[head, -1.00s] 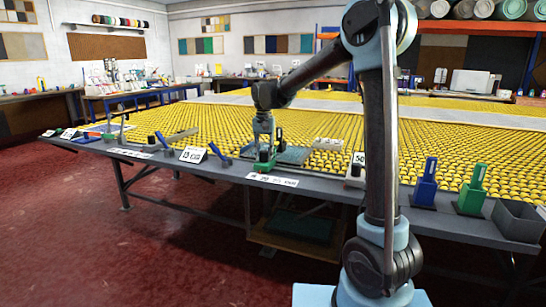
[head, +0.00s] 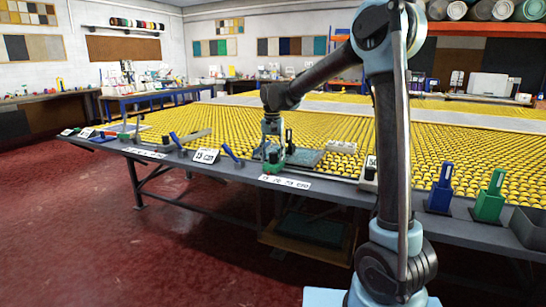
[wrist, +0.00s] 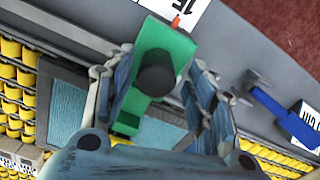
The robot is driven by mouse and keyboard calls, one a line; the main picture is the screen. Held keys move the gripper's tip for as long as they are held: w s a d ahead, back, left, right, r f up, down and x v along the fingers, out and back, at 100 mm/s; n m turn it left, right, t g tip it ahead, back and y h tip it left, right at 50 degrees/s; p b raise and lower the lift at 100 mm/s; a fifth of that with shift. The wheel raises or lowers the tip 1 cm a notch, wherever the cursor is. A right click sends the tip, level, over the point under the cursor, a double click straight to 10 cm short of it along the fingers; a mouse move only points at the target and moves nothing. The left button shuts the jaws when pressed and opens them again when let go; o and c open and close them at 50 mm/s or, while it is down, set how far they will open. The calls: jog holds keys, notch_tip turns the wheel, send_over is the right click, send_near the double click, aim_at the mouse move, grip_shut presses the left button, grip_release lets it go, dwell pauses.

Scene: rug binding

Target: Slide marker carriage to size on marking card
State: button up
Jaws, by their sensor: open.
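The marker carriage is a green block with a black round knob and a small red pointer. In the wrist view the carriage (wrist: 172,42) lies between the two fingers of my gripper (wrist: 155,85). The fingers stand open on either side of it; I cannot tell whether either touches. In the head view my gripper (head: 272,140) points down over the carriage (head: 274,164) at the table's front edge. The white marking card (head: 285,182) lies in front of the carriage. Its corner (wrist: 196,10) shows at the top of the wrist view, near the red pointer.
A teal sample in a grey frame (head: 305,157) lies behind the carriage. A blue-handled tool (head: 232,154) and a white card (head: 206,156) stand to the left. Blue (head: 440,192) and green (head: 489,200) holders stand right of my arm. Yellow rolls cover the table.

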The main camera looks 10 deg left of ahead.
notch_tip(320, 180, up, 12)
dwell(0.6)
jog(key=s+d+f, duration=0.2)
jog(key=s+d, duration=0.3)
jog(key=d, duration=0.3)
jog(key=s+d+f+t, duration=0.1)
jog(key=s+d, duration=0.3)
jog(key=d, duration=0.4)
jog(key=s+d+f, duration=0.2)
jog(key=s+d, duration=0.3)
jog(key=d, duration=0.3)
jog(key=s+d+f, duration=0.6)
jog(key=s+f, duration=0.3)
jog(key=s+d+f+t, duration=0.1)
jog(key=s+d+f, duration=0.5)
jog(key=s+f, duration=0.3)
jog(key=shift+s+f, duration=0.3)
jog(key=shift+s, duration=0.1)
